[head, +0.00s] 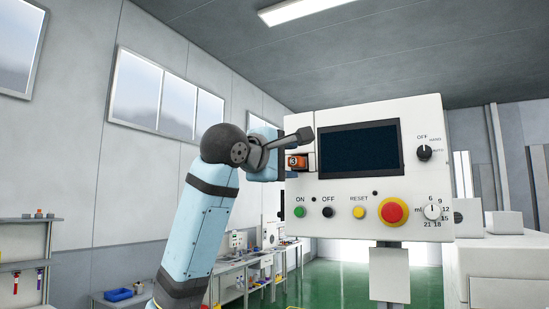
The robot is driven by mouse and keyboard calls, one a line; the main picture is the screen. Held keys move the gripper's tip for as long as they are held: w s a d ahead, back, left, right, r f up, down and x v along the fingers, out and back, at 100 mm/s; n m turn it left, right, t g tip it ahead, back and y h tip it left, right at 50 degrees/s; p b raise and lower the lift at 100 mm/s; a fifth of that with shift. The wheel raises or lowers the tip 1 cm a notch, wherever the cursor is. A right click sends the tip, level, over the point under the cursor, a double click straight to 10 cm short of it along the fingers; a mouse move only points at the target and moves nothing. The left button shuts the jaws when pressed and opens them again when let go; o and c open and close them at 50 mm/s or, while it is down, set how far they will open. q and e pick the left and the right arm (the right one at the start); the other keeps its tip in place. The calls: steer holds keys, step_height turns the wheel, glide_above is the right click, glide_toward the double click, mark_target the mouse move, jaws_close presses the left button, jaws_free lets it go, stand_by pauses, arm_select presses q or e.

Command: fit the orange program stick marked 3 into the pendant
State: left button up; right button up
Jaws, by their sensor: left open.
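The pendant (360,190) is a white control box with a dark screen (358,150), held up in front of me. The orange program stick marked 3 (298,162) shows at the pendant's left edge, beside the screen, with its number facing me. It appears to sit in an opening there; how deep it is in, I cannot tell. My left gripper (289,148) is at the pendant's left side, next to the stick. Its jaws are open; one dark finger reaches across above the stick, and the other is mostly hidden. My right gripper is not in view.
The pendant's face has an emergency stop button (393,211), several smaller buttons and knobs. A white machine (500,260) stands at the right. A workbench (240,278) and a blue bin (118,295) are at the back left. Green floor shows below the pendant.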

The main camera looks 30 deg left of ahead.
arm_select(q)
steer(key=s+a+b, duration=0.2)
steer(key=s+b, duration=0.2)
steer(key=s, duration=0.9)
steer(key=shift+s, duration=0.3)
